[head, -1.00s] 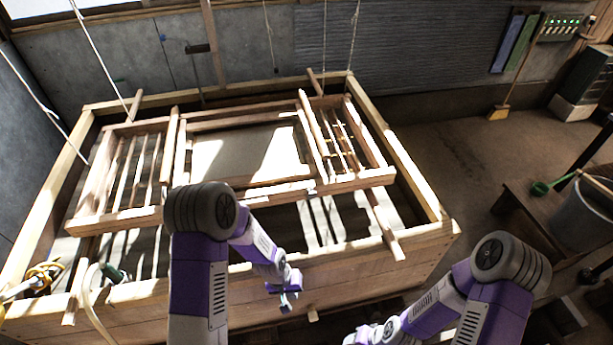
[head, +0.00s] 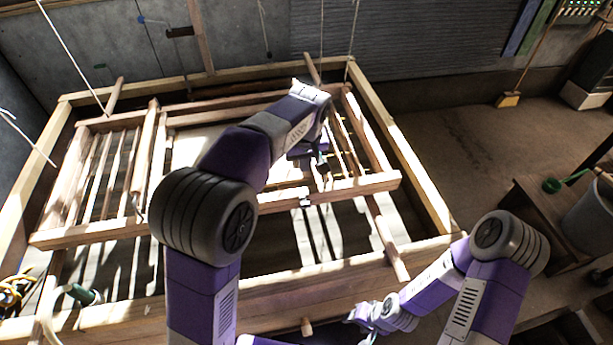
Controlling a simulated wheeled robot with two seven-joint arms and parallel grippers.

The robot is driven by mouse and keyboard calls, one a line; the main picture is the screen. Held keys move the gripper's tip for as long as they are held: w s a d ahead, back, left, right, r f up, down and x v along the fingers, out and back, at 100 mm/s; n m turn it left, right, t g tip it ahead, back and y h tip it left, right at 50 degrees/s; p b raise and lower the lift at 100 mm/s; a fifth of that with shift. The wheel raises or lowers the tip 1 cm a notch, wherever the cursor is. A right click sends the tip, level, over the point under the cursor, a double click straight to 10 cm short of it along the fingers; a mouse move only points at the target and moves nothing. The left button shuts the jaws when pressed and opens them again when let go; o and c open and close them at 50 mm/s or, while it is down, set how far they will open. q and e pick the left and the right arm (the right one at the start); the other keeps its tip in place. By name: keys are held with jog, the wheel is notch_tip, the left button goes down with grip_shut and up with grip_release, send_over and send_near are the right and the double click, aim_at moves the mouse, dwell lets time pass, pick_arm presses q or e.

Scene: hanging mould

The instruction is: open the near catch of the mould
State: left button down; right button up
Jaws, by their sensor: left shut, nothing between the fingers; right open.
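The mould (head: 220,218) is a wooden frame of bars and slats, hanging on cords over a wooden vat. Its pale middle panel is partly hidden behind my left arm. My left gripper (head: 318,170) is shut and empty, over the right part of the mould near its front bar. A small pale piece (head: 305,203) sits on the front bar just below the gripper. I cannot tell for sure whether it is the near catch, or whether the gripper touches anything. My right gripper (head: 368,318) is open, low in front of the vat, away from the mould.
The vat's near wall (head: 270,295) runs across the front, with its right rim (head: 410,160) beyond the mould. Cords (head: 75,60) hang at the left. A green-capped object (head: 84,295) lies at the lower left.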

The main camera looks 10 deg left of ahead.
pick_arm(q)
notch_tip(320, 180, down, 12)
jog(key=shift+r+b, duration=0.1)
jog(key=shift+b, duration=0.8)
jog(key=shift+s+f, duration=0.35)
jog(key=shift+f, duration=0.05)
jog(key=shift+d, duration=0.1)
